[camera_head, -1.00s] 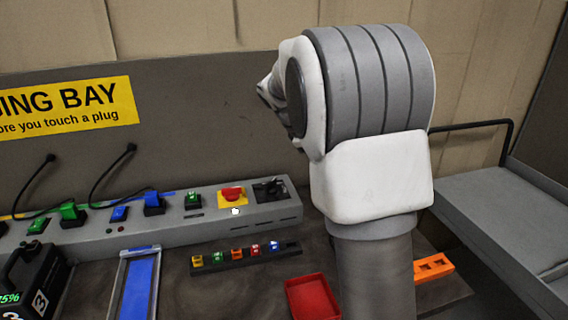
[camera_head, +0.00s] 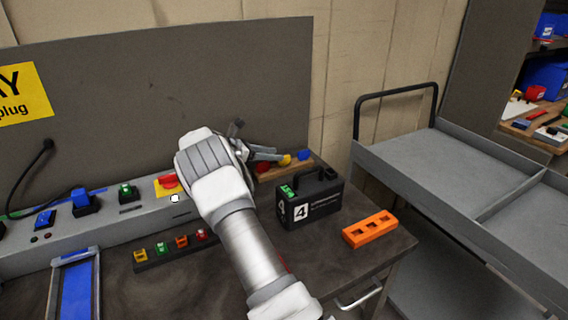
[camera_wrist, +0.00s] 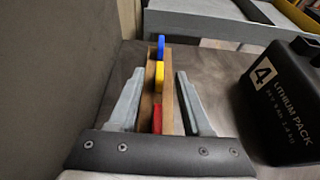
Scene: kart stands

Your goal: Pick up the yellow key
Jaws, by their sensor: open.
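A yellow key (camera_head: 285,160) stands in a wooden rack (camera_head: 268,174) at the back of the bench, between a red key (camera_head: 262,167) and a blue key (camera_head: 303,155). In the wrist view the yellow key (camera_wrist: 159,78) appears between my fingertips, with the blue key (camera_wrist: 161,46) beyond and the red key (camera_wrist: 157,120) nearer the palm. My gripper (camera_wrist: 160,75) is open and empty, one finger on each side of the rack in the picture. In the head view my gripper (camera_head: 272,155) is close to the rack. I cannot tell its exact height over the key.
A black lithium pack (camera_head: 312,204) marked 4 stands right of the rack, close to my gripper. An orange block (camera_head: 369,229) lies near the bench's right edge. The grey charging strip (camera_head: 105,217) lies left, with a small rail (camera_head: 165,258) of coloured pieces before it. A grey cart (camera_head: 440,170) stands right.

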